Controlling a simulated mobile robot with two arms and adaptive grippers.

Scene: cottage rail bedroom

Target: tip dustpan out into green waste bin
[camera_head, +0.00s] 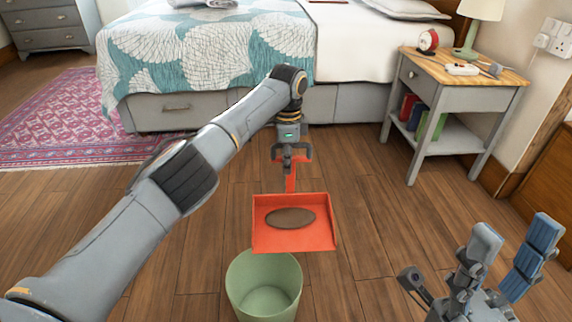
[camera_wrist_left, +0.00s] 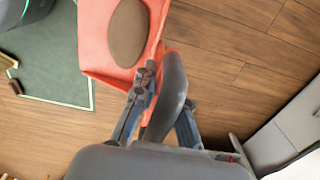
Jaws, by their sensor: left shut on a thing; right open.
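The red dustpan (camera_head: 262,239) is held out over the floor by its handle, pan toward the robot. A flat brown oval pile (camera_head: 290,218) lies in it. My left gripper (camera_head: 291,160) is shut on the dustpan handle. In the left wrist view the dustpan (camera_wrist_left: 96,45) and the brown pile (camera_wrist_left: 127,33) also show, with my left gripper (camera_wrist_left: 150,85) at the handle. The green waste bin (camera_head: 246,295) stands on the floor below the pan's front edge, its opening upward and its inside visibly empty. My right gripper (camera_head: 512,262) is open and empty at the lower right, apart from both.
A bed (camera_head: 345,60) with a patterned cover stands at the back. A grey nightstand (camera_head: 480,100) with a lamp (camera_head: 482,12) and books stands at the right. A pink rug (camera_head: 62,125) lies at the left. The wooden floor around the bin is clear.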

